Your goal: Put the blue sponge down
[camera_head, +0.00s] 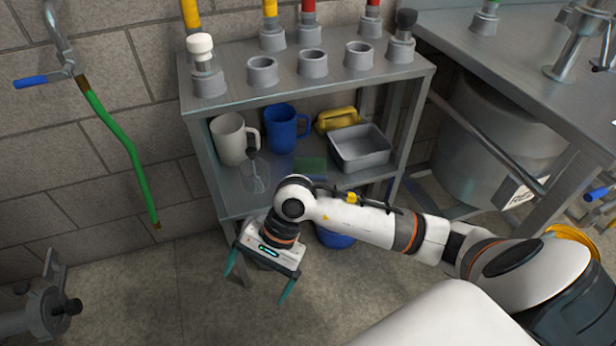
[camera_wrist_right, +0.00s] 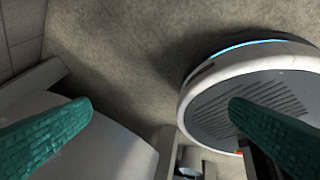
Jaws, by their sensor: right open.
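A flat green piece (camera_head: 310,164) with a blue front edge lies on the lower shelf, between the blue mug and the metal tray. It looks like the blue sponge with a green top, but it is small and partly behind my right arm. My right gripper (camera_head: 259,277) is open, with nothing between its teal fingers. It points down in front of the shelf unit, lower than the lower shelf and apart from the green piece. My left gripper is not in view.
The lower shelf (camera_head: 232,203) also holds a white mug (camera_head: 229,139), a blue mug (camera_head: 281,128), a whisk (camera_head: 254,172), a yellow object (camera_head: 337,119) and a metal tray (camera_head: 361,148). A blue bucket (camera_head: 335,239) stands behind my arm.

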